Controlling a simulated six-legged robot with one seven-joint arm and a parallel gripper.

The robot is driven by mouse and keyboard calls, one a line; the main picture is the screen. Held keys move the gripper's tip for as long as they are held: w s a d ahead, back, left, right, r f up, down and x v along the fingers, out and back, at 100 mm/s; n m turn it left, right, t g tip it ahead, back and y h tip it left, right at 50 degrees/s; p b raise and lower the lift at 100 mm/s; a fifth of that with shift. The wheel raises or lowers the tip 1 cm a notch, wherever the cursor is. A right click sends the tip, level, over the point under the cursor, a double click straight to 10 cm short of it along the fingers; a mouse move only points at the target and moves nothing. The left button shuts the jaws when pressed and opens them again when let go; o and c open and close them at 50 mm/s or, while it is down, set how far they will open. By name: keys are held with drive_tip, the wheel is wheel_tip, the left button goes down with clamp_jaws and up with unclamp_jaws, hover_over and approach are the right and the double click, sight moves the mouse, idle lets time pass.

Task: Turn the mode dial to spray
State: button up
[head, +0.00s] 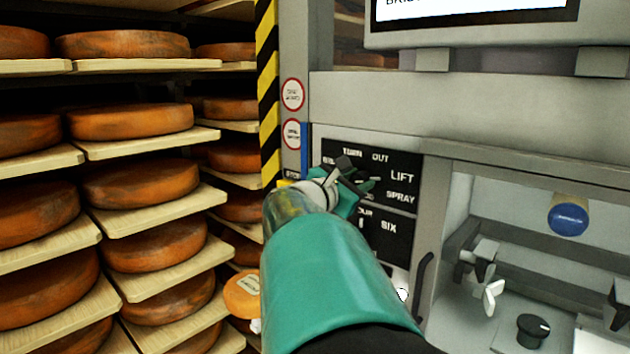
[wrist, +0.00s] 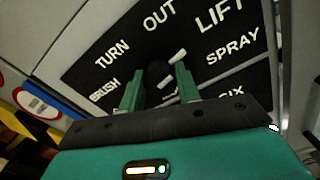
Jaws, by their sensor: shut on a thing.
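The mode dial (wrist: 157,72) is a dark knob on a black panel (head: 409,165) lettered BRUSH, TURN, OUT, LIFT and SPRAY. The SPRAY label (head: 400,197) is at the panel's right and also shows in the wrist view (wrist: 233,47). My gripper (wrist: 159,82) is shut on the dial, with one green finger on each side of it. Short white marks show by the right finger, but I cannot tell which label the dial points at. In the head view my gripper (head: 352,187) covers most of the dial.
A lower dial panel with the label SIX (head: 389,227) is partly behind my arm. Cheese wheels (head: 137,120) on boards fill the rack at left. A striped post (head: 267,90) stands beside the panel. An open machine bay with a black knob (head: 532,330) is at right.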

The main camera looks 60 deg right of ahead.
drive_tip(key=m, duration=0.6)
drive_tip(key=shift+m, duration=0.4)
idle(0.3)
drive_tip(key=o, duration=1)
drive_tip(key=shift+c, duration=0.2)
drive_tip(key=shift+a, duration=0.15)
drive_tip(key=w+a, duration=0.2)
drive_tip(key=a, duration=1.1)
drive_tip(key=shift+a, duration=0.2)
drive_tip(key=shift+f, duration=0.1)
